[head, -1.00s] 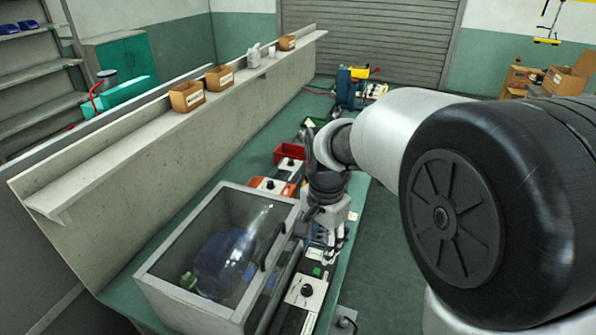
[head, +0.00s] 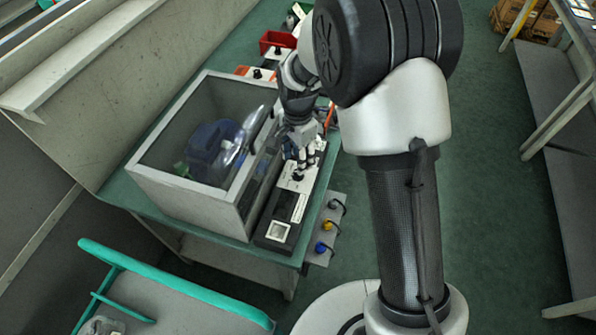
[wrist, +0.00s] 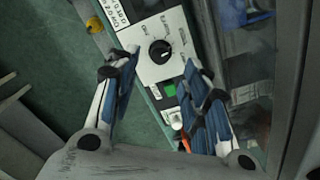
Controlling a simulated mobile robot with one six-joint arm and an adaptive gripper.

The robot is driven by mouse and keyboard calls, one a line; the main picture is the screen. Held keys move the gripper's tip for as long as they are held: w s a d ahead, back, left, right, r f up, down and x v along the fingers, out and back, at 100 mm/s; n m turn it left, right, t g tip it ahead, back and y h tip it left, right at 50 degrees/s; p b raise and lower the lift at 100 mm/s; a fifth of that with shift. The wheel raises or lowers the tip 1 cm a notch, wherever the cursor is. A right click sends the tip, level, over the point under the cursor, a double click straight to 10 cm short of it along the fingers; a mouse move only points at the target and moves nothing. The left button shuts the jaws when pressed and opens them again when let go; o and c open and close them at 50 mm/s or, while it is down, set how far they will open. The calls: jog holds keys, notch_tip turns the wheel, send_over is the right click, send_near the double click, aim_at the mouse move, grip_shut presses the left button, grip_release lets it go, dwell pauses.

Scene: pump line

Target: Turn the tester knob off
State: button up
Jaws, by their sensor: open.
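The tester is a long dark box (head: 272,231) on the bench beside the clear-lidded enclosure. It has a pale plate (wrist: 150,72) with a round black knob (wrist: 160,52), which carries a light pointer mark. The lettering around the knob is too small to read surely. In the head view the knob (head: 297,176) shows just below my fingertips. My gripper (wrist: 158,66) is open and empty, its two fingers on either side of the plate. The knob lies between and slightly beyond the tips. I cannot tell whether either finger touches the plate.
The enclosure (head: 150,175) with a blue pump (head: 210,146) stands close on the tester's left. A green button (wrist: 169,90) is on the tester. A red bin (head: 276,40) stands farther back. A green-railed cart (head: 170,288) is at lower left.

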notch_tip(320, 180, down, 6)
jog(key=shift+r+b, duration=0.1)
jog(key=shift+b, duration=0.6)
jog(key=shift+c, duration=0.4)
grip_shut()
